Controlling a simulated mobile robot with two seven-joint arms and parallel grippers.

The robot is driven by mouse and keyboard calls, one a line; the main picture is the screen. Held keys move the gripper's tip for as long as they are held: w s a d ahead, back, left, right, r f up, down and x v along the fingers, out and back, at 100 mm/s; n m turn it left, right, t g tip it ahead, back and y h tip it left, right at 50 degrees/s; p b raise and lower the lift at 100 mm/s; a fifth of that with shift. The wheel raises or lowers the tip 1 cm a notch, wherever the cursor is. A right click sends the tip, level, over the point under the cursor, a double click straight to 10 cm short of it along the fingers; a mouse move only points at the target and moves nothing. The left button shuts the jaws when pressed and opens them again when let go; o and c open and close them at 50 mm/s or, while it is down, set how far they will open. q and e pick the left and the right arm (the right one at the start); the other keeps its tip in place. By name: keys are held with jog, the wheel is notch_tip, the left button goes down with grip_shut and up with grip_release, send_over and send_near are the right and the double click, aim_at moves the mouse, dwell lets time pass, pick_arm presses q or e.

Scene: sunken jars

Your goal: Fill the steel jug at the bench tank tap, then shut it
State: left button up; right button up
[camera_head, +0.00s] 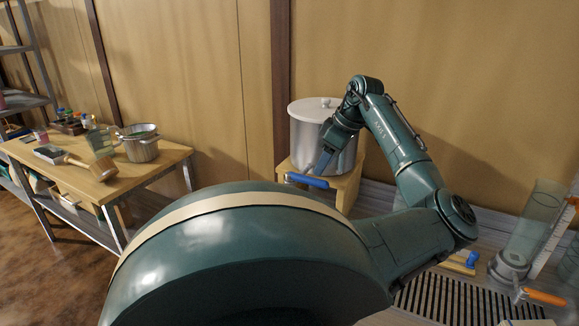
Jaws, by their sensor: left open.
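The bench tank (345,158) is a large steel cylinder with a pale lid on a wooden stand, right of centre. A blue lever (306,181) sticks out low at its front left, apparently the tap's handle. My left gripper (320,168) points down in front of the tank, open, with its fingertips close to the lever. I cannot tell whether they touch it. The tap's spout is hidden. I cannot make out the steel jug; my large green arm link covers the area below the tap. My right gripper is not in view.
A wooden table (150,172) at left holds a mallet (92,166), a steel pot (142,151) and several small items. At right stand a clear cylinder (534,220) and an orange handle (543,297), beside a slotted drain (455,302). A metal shelf stands far left.

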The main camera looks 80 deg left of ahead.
aim_at(315, 179)
pick_arm(q)
jog(key=b+x, duration=0.7)
jog(key=shift+f, duration=0.45)
jog(key=shift+r+p, duration=0.4)
jog(key=shift+r, duration=0.15)
jog(key=shift+c, duration=0.7)
grip_shut()
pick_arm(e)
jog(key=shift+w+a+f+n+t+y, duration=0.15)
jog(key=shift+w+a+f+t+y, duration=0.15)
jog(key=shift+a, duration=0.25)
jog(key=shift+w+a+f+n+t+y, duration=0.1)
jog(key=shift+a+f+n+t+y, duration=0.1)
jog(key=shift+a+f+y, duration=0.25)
